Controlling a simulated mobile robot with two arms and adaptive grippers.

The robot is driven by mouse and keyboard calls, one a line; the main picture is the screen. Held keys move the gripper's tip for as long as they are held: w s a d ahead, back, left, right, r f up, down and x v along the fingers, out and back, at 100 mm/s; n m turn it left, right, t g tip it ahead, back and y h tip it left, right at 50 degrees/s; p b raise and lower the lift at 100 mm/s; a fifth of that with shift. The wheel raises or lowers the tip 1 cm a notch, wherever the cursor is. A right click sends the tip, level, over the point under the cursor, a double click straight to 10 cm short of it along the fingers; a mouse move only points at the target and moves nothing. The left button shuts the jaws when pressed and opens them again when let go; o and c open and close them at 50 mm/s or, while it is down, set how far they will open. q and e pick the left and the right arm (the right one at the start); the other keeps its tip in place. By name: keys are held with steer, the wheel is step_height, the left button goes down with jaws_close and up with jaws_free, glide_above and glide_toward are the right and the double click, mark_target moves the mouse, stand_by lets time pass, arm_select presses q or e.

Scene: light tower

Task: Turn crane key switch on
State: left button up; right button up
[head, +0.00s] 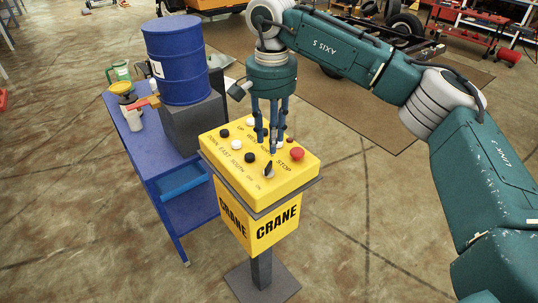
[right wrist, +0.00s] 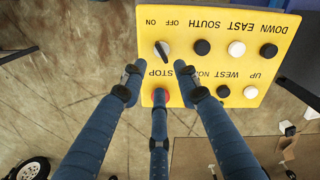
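The yellow crane control box (head: 222,150) stands on a post. Its key switch (head: 268,171), with a black handle on a round grey base, is at the front corner by the OFF and ON labels. In the right wrist view the key switch (right wrist: 162,50) lies just beyond the fingertips; I cannot tell which label it points to. My right gripper (head: 271,146) points down over the panel, its fingers open and empty. In the right wrist view the gripper (right wrist: 158,78) has two fingers spread and a third opposite. My left gripper is not in view.
The red STOP button (head: 297,154) is close to the fingers; one finger partly covers it in the wrist view. Several black and white buttons (head: 237,145) fill the panel. A blue cart (head: 150,150) with a blue barrel (head: 182,65) stands at left. Floor at front right is clear.

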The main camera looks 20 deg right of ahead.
mark_target(270, 164)
step_height(270, 164, down, 3)
steer(key=shift+s+f+p, duration=0.15)
steer(key=shift+f+p, duration=0.05)
steer(key=shift+p, duration=0.3)
steer(key=shift+f, duration=0.9)
steer(key=f, duration=0.2)
steer(key=f+p, duration=0.1)
steer(key=shift+w+f, duration=0.1)
steer(key=shift+w, duration=0.15)
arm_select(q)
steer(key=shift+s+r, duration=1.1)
arm_select(e)
jaws_close()
